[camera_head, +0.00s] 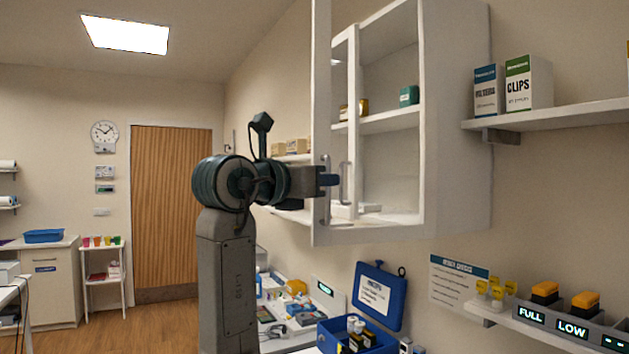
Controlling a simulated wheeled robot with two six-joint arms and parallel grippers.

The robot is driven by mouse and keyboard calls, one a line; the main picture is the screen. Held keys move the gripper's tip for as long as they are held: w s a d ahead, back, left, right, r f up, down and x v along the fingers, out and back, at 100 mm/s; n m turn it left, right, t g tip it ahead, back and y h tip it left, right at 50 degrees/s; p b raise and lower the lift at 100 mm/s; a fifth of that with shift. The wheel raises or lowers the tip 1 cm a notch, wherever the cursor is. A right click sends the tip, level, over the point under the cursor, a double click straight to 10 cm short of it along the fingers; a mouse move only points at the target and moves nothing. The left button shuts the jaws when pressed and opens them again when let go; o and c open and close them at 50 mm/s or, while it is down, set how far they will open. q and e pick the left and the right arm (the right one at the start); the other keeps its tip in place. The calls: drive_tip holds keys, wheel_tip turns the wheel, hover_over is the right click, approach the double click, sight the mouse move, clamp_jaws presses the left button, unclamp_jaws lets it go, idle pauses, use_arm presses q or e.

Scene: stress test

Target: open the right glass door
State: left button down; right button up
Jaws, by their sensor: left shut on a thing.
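The right glass door (321,90) of the white wall cabinet has a white frame and a clear pane. It stands partly open, its free edge swung out from the cabinet front. My left gripper (328,180) is shut on this door's upright metal handle (325,205); the fingers hide part of the handle. Behind, seen through the pane, is the left glass door (352,120) with its own handle (344,182); it looks closed. My right gripper is not in view.
The cabinet (455,120) holds a green box (409,96) on a shelf. To the right are a shelf with cartons (528,84) and a lower shelf with labelled bins (572,328). Below stands an open blue case (379,295) on the cluttered counter.

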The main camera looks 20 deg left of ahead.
use_arm(q)
drive_tip(key=shift+r, duration=0.2)
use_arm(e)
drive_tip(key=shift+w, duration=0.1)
